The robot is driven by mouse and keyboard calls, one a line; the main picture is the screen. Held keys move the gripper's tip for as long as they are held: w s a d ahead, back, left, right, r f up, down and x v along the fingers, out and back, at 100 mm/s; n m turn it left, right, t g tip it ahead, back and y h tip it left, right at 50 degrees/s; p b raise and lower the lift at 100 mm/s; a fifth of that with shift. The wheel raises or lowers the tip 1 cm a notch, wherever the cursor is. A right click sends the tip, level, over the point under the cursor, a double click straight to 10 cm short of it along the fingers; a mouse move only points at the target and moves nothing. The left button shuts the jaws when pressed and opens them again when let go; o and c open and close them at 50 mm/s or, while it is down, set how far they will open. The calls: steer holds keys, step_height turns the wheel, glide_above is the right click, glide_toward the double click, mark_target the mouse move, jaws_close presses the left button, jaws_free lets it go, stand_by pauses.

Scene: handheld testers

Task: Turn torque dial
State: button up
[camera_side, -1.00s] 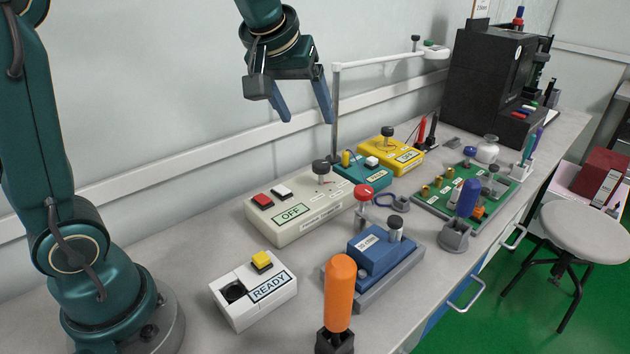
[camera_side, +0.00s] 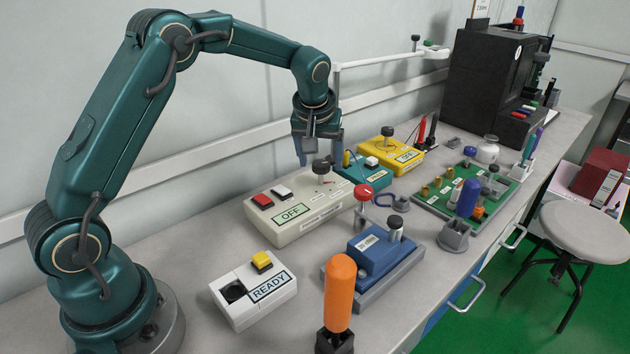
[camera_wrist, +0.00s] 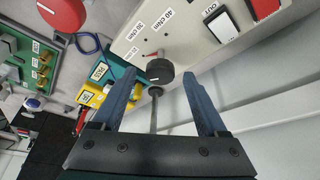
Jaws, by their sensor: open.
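The torque dial is a dark round knob (camera_side: 321,166) on top of the white tester box (camera_side: 283,228), whose display reads OFF. In the wrist view the dial (camera_wrist: 160,72) sits beside a small red pointer and printed cNm labels. My gripper (camera_side: 320,158) points down just above the dial. In the wrist view my gripper (camera_wrist: 160,75) is open, with one blue finger on each side of the dial. I cannot tell whether a finger touches it. The red button (camera_side: 262,200) and white button (camera_side: 281,192) are left of the dial.
A teal box (camera_side: 364,174) and yellow box (camera_side: 391,157) stand just right of the tester. A lamp post (camera_side: 336,108) rises behind. A red-topped tool (camera_side: 363,191) stands in front, near the blue fixture (camera_side: 380,250). A white READY box (camera_side: 253,289) is at front left.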

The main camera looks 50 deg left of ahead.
steer(key=shift+f, duration=0.1)
jaws_close()
steer(key=shift+m, duration=0.4)
steer(key=m, duration=0.1)
steer(key=m+h, duration=0.1)
steer(key=m, duration=0.1)
steer(key=m+t+h, duration=0.1)
steer(key=m, duration=0.1)
steer(key=shift+s+a, duration=0.1)
steer(key=shift+a, duration=0.2)
steer(key=m+h, duration=0.2)
steer(key=m, duration=0.4)
steer(key=shift+a, duration=0.15)
steer(key=shift+h, duration=0.3)
jaws_free()
